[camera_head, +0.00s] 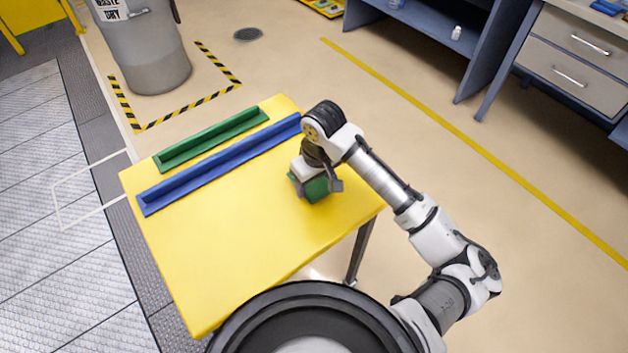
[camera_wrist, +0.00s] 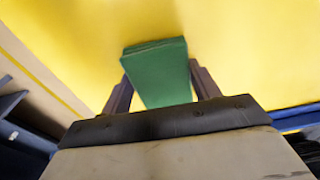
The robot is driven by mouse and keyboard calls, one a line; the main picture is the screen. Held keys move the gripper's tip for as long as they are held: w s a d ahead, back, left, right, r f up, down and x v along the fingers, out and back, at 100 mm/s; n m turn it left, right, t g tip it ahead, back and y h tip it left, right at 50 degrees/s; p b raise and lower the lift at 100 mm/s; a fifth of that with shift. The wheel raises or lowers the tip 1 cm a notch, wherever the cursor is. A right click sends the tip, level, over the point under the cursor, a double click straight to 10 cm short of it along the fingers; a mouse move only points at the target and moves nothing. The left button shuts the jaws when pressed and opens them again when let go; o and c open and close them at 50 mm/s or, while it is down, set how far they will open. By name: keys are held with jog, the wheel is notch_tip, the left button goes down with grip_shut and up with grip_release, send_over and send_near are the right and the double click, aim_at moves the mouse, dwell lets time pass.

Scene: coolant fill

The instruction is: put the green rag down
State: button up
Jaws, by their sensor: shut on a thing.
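The green rag (camera_head: 317,189) is a folded block between the fingers of my gripper (camera_head: 316,190), over the right part of the yellow table (camera_head: 235,240). In the wrist view the rag (camera_wrist: 160,72) sits between the two dark fingers of my gripper (camera_wrist: 160,85), with the yellow tabletop (camera_wrist: 250,50) behind it. My gripper is shut on the rag. I cannot tell whether the underside of the rag touches the tabletop.
A blue rail (camera_head: 215,168) and a green rail (camera_head: 210,140) lie along the table's far side. The table's front and left are clear. A grey waste bin (camera_head: 150,50) stands on the floor behind. Blue shelving (camera_head: 440,45) and drawers (camera_head: 570,60) stand at the upper right.

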jog(key=shift+f, duration=0.3)
